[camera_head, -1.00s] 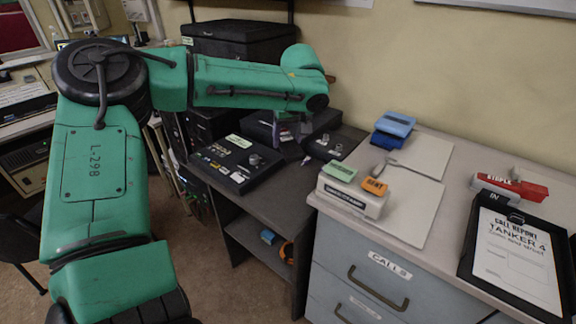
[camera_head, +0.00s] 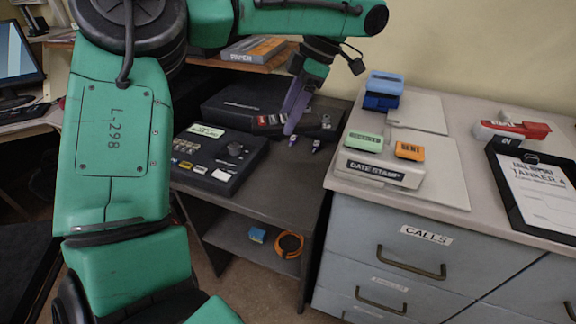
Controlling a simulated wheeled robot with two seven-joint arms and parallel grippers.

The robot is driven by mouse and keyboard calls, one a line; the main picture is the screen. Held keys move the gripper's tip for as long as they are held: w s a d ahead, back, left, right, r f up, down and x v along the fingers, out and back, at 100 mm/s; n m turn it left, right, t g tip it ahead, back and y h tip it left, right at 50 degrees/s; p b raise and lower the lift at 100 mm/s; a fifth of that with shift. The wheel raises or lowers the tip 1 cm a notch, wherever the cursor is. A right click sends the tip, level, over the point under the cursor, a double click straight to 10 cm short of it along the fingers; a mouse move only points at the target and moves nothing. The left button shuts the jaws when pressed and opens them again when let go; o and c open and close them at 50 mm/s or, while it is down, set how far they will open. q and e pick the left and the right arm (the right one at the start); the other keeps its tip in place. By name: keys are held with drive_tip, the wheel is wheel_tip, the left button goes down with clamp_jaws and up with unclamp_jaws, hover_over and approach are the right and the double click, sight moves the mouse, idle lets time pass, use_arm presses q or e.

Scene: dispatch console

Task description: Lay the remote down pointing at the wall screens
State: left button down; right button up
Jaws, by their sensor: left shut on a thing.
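My left gripper (camera_head: 291,122) hangs fingers down over the dark stand, in front of a black unit (camera_head: 325,124) with red and white buttons. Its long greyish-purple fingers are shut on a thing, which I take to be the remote. The fingers hide it, so its shape and pointing direction cannot be made out. I cannot tell whether the fingertips touch the black unit. No other remote is clearly visible, and the wall screens are not in view. My right gripper is not in view.
A black console (camera_head: 215,158) with keys and a knob lies left of the gripper. The grey cabinet (camera_head: 345,181) on the right holds a date stamp (camera_head: 385,172), ink pads and a clipboard (camera_head: 535,195). Orange tape (camera_head: 289,244) lies on the lower shelf.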

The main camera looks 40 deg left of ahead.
use_arm(q)
hover_over(283, 182)
drive_tip(key=w+d, duration=0.1)
wheel_tip(283, 182, down, 7)
wheel_tip(283, 182, down, 9)
drive_tip(key=shift+f+b, duration=0.2)
drive_tip(key=shift+b, duration=0.4)
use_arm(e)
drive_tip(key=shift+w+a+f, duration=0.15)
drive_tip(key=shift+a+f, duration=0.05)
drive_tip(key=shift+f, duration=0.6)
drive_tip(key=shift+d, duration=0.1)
use_arm(q)
drive_tip(key=c, duration=0.6)
unclamp_jaws()
drive_tip(key=shift+f, duration=0.1)
drive_tip(key=o, duration=0.5)
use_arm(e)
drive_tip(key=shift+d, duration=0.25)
use_arm(q)
drive_tip(key=p+v, duration=0.1)
drive_tip(key=v, duration=1.1)
drive_tip(key=shift+s, duration=0.1)
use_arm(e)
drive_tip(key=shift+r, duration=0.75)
